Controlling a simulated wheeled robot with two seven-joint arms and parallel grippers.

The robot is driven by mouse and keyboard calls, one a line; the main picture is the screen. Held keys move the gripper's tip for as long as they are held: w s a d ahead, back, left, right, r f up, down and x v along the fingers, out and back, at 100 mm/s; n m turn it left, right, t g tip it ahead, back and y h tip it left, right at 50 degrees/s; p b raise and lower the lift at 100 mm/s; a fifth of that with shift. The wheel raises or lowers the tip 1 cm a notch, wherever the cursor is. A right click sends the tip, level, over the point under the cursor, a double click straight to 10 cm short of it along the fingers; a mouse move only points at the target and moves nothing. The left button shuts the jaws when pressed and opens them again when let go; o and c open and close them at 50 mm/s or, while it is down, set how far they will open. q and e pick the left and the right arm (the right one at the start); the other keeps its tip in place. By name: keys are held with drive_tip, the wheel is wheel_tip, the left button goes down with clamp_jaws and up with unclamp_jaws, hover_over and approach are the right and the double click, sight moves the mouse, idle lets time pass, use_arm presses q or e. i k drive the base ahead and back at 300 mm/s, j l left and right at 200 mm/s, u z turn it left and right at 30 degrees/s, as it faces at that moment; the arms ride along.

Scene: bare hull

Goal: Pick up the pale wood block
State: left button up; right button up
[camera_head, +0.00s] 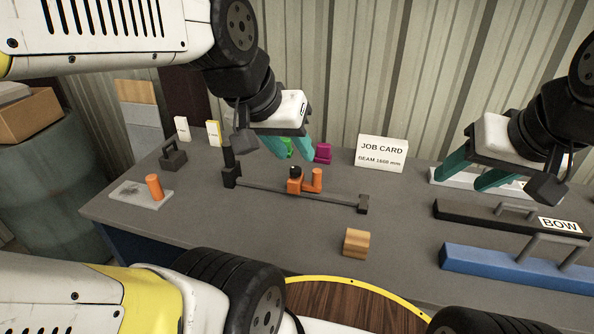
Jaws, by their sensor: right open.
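The pale wood block (356,243) lies on the grey bench top (290,235), near its front edge and right of the picture's middle. It stands clear of other things, and nothing covers it. My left gripper (289,148) is above the back part of the bench, up and left of the block. Its teal fingers are apart with no held object visible. My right gripper (474,172) is above the bench at the right, up and right of the block. Its teal fingers are apart and empty.
A dark beam gauge with orange parts (295,186) lies behind the block. A black bar (480,217) and a blue bar (490,264), both with handles, lie to its right. A job card (381,153) stands behind. An orange cylinder (154,187) stands on a plate at left.

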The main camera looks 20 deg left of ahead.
sight(356, 243)
drive_tip(key=k+j+z, duration=0.1)
drive_tip(key=j+z, duration=0.15)
drive_tip(key=z, duration=0.15)
drive_tip(key=k+j+z, duration=0.2)
drive_tip(key=z, duration=0.15)
drive_tip(key=k+j+z, duration=0.15)
drive_tip(key=z, duration=0.25)
